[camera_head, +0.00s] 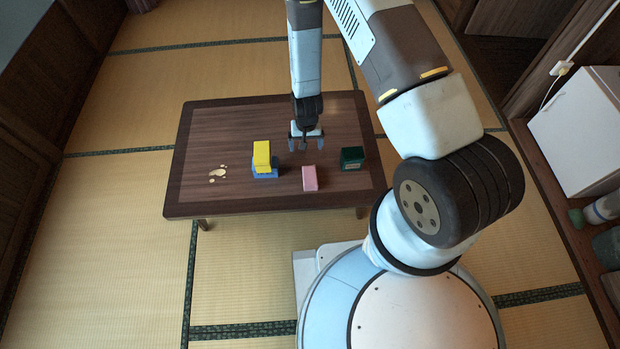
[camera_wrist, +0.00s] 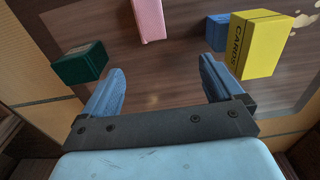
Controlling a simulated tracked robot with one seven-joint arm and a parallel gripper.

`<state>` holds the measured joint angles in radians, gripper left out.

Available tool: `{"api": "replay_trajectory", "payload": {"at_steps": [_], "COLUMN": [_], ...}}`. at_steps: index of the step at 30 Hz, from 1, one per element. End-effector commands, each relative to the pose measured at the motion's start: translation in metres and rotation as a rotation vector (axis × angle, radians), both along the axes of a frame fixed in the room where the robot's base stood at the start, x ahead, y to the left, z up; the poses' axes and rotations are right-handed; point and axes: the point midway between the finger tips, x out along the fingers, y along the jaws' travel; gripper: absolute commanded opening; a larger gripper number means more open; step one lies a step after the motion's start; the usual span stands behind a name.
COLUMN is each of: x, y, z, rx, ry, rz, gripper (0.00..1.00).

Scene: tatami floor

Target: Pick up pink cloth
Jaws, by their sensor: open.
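The pink cloth (camera_head: 310,178) looks like a small pink block on the low wooden table, near its front edge. In the wrist view the pink cloth (camera_wrist: 149,19) is at the top, beyond the fingertips and partly cut off by the frame edge. My gripper (camera_head: 305,145) is above the table, a little behind the pink cloth in the head view. In the wrist view my gripper (camera_wrist: 163,75) has its two blue fingers spread wide, with only table between them. It is open and empty, apart from the cloth.
On the table (camera_head: 228,110), a yellow box marked CARDS (camera_head: 262,153) sits on or against a blue block (camera_head: 265,173), left of the cloth. A dark green box (camera_head: 352,157) is to the right. A pale spill (camera_head: 218,173) lies far left. The table's back is clear.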

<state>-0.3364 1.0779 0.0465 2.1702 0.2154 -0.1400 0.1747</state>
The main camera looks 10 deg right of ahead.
Motion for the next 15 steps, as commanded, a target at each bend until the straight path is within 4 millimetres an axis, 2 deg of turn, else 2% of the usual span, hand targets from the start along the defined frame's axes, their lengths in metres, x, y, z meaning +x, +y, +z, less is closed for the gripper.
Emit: {"api": "replay_trajectory", "payload": {"at_steps": [1, 3, 9, 15], "x": [-0.009, -0.017, -0.029, -0.031], "y": [-0.001, -0.001, -0.001, -0.002], "z": [-0.015, -0.030, -0.051, -0.073], "rx": [-0.007, -0.012, -0.021, -0.022], "ry": [0.012, 0.018, 0.026, 0.027], "rz": [0.000, -0.001, -0.004, -0.004], "gripper": [0.94, 0.94, 0.94, 0.94]}}
